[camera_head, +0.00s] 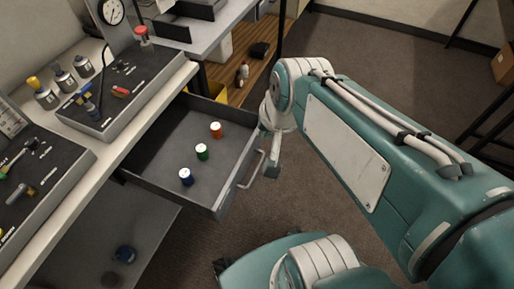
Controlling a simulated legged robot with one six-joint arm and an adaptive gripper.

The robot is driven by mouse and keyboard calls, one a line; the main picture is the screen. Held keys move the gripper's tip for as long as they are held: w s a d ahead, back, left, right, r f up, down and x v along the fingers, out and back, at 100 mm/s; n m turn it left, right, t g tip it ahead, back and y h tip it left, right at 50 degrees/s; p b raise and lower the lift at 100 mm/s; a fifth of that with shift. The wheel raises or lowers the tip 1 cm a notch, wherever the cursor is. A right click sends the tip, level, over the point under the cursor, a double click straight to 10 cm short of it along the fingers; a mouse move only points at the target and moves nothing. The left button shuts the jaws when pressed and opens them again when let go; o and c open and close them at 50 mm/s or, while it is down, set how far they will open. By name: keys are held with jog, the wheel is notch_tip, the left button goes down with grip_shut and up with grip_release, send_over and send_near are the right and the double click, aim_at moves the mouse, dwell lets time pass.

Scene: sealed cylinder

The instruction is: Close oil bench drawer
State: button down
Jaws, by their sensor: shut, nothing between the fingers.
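The oil bench drawer (165,165) is pulled well out from under the bench top. Its grey front panel (236,178) faces right and carries a pale bar handle (251,171). Three small spools or bottles with white tops stand in it: orange (216,131), green (202,152) and blue (186,177). My teal and white arm reaches in from the right. My gripper (270,169) is small and partly hidden by the wrist. It is shut and empty, just right of the handle, outside the drawer front. Whether it touches the handle cannot be told.
The bench top (150,112) holds tool trays, a gauge (111,12) and several small bottles. A lower shelf (95,235) with a dark blue round item is below the drawer. A wooden shelf (258,62) stands behind. Carpet floor (330,200) is open right of the drawer.

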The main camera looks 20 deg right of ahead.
jog(key=w+d+f+m+y, duration=0.1)
jog(key=w+d+f+m, duration=0.25)
jog(key=f+m, duration=0.3)
jog(key=w+d+f+m+g+y, duration=0.1)
jog(key=w+d+f+m, duration=0.3)
jog(key=m, duration=0.4)
jog(key=w+d+f+m, duration=0.2)
jog(key=d+f+m, duration=0.2)
jog(key=f+m, duration=0.3)
jog(key=w+a+f, duration=0.5)
jog(key=f, duration=0.4)
jog(key=shift+w+a, duration=0.15)
jog(key=shift+w, duration=0.25)
jog(key=shift+f, duration=0.1)
